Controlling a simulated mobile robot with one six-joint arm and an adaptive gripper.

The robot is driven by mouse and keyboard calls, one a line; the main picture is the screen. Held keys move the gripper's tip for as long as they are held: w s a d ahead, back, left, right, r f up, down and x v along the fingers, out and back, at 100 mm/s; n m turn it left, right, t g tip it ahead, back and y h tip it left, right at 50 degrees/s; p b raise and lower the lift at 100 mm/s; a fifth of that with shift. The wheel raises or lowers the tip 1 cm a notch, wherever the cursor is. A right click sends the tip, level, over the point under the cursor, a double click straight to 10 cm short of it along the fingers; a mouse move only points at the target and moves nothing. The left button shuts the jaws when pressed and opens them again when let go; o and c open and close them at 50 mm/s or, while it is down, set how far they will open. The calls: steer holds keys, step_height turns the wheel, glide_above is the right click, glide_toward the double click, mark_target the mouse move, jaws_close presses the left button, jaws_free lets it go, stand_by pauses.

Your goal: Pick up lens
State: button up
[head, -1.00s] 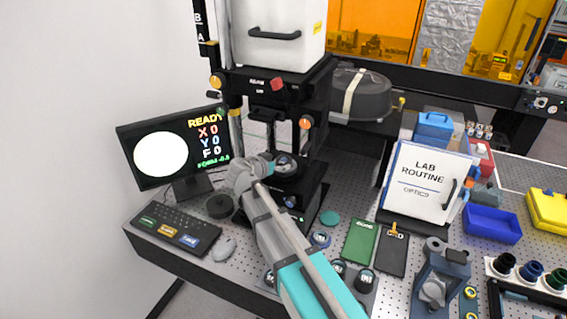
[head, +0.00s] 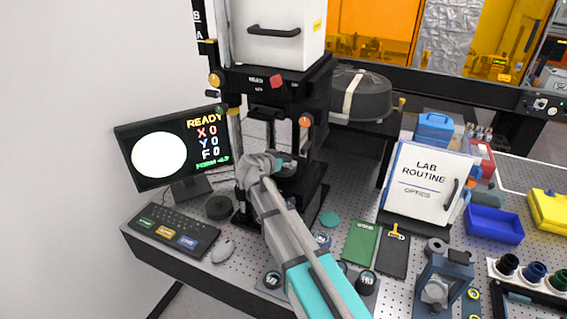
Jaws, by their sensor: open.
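My gripper (head: 287,164) is open at the black stage of the interferometer (head: 305,190), in the middle of the head view. My wrist and the gripper cover most of the stage top, so the lens there is largely hidden. I cannot tell whether the fingers are around it or touching it. Other dark round lens-like pieces stand on a grey tray at the bench front, one on the left (head: 272,280) and one on the right (head: 366,283). My forearm hides the tray's middle. Another round piece (head: 322,239) sits just right of my forearm.
A monitor (head: 160,155) reading READY, a keyboard (head: 175,229) and a mouse (head: 223,251) are on the left. The interferometer's posts and upper housing stand close around my gripper. Green (head: 360,241) and black (head: 393,255) boards and the LAB ROUTINE sign (head: 428,180) are on the right.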

mark_target(284, 157)
steer(key=c, duration=1.1)
steer(key=shift+r, duration=0.15)
step_height(284, 157, up, 3)
steer(key=p, duration=0.3)
steer(key=shift+s+a+r+p, duration=0.2)
steer(key=shift+s+r+p, duration=1.45)
steer(key=shift+s, duration=0.7)
steer(key=shift+s+a+r+p, duration=0.25)
steer(key=shift+s+r+p, duration=1.4)
steer(key=shift+s, duration=0.65)
steer(key=shift+s+a+r+p, duration=0.2)
steer(key=shift+s+r+p, duration=1.45)
steer(key=shift+s, duration=0.7)
steer(key=shift+f, duration=0.15)
